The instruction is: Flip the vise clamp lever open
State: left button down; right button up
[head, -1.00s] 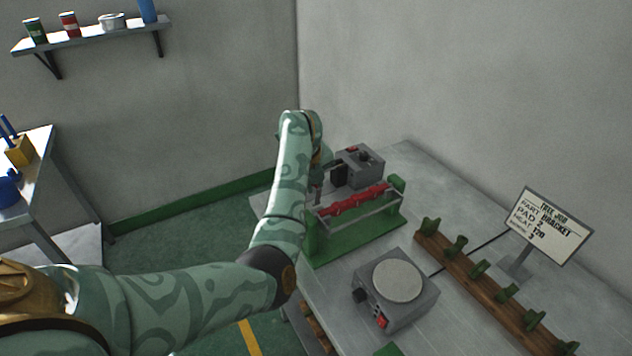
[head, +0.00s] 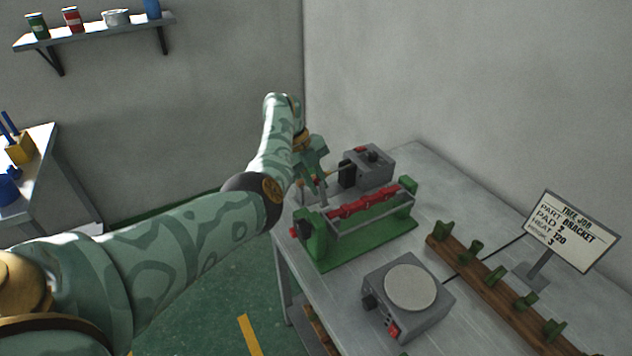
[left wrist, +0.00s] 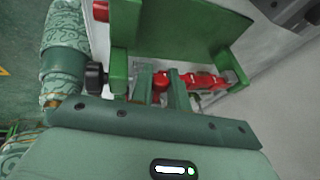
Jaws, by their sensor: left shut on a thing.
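The green vise (head: 362,243) stands on the grey table, with a green block at each end. A long red part (head: 372,202), seemingly the clamp lever, lies between the blocks beside a thin metal rod. My left gripper (head: 323,203) reaches down at the vise's left end. In the left wrist view its two green fingers (left wrist: 162,82) straddle the near end of the red part (left wrist: 203,82) and are shut on it. The exact contact is small and partly hidden by the fingers. My right gripper is not in view.
A grey control box (head: 368,166) stands close behind the vise. A grey unit with a round plate (head: 410,287) is in front. A wooden rack with green pegs (head: 497,292) and a sign (head: 566,232) are at right. Bare table lies at the back right.

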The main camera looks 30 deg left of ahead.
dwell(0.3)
pick_arm(q)
jog(key=c, duration=1.5)
grip_release()
jog(key=shift+o, duration=0.6)
jog(key=shift+f, duration=0.1)
jog(key=shift+a+r, duration=0.25)
jog(key=shift+r, duration=0.25)
jog(key=p+v, duration=0.3)
jog(key=v, duration=1.2)
jog(key=shift+p, duration=0.4)
jog(key=shift+a, duration=0.2)
